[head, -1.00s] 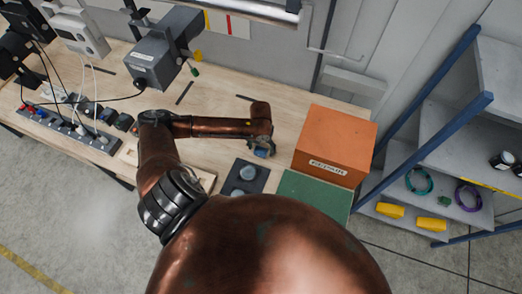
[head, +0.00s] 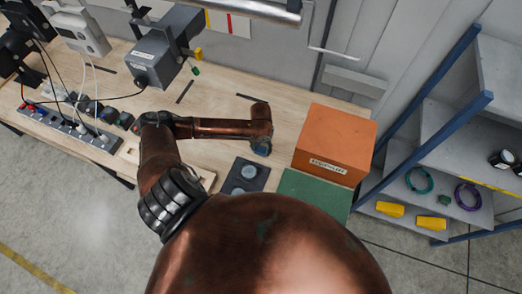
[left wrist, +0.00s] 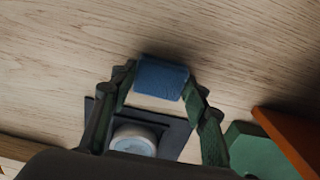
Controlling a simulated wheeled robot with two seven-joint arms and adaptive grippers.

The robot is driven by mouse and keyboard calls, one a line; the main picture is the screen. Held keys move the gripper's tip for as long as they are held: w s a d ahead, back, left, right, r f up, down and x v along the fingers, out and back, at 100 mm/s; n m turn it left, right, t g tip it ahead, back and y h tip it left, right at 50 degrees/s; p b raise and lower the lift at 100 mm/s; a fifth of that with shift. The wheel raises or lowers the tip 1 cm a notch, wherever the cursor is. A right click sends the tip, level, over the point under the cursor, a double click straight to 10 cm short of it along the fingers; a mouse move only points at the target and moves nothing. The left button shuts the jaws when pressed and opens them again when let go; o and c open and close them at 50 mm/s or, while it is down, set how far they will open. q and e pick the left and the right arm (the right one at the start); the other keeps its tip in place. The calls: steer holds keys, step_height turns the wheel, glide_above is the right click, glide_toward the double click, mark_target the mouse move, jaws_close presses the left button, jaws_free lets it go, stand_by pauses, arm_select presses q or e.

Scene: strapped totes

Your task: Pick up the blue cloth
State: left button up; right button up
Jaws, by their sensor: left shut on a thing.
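The blue cloth (left wrist: 162,76) is a small folded block in the left wrist view, with a pale strip along its lower edge. My left gripper (left wrist: 158,88) has a dark green finger on each side of it and is shut on it. In the head view my left gripper (head: 261,149) is small and dark at the end of the arm, over the bench left of the orange box. There the cloth is mostly hidden. My right gripper is not in view.
A dark plate with a round grey-blue piece (head: 249,172) lies just in front of the gripper. An orange box (head: 335,140) and a green mat (head: 312,190) are to the right. A power strip (head: 70,130) with cables is at the left.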

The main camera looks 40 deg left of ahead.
mark_target(261, 149)
arm_select(q)
steer(key=shift+w+r, duration=0.1)
steer(key=shift+r, duration=0.35)
step_height(261, 149, up, 2)
steer(key=shift+r, duration=0.2)
steer(key=s+d+r+p, duration=0.2)
steer(key=s+d+r, duration=0.2)
steer(key=s+r, duration=0.5)
steer(key=shift+s+d+r, duration=0.15)
steer(key=shift+s+r, duration=0.25)
steer(key=shift+s, duration=1.85)
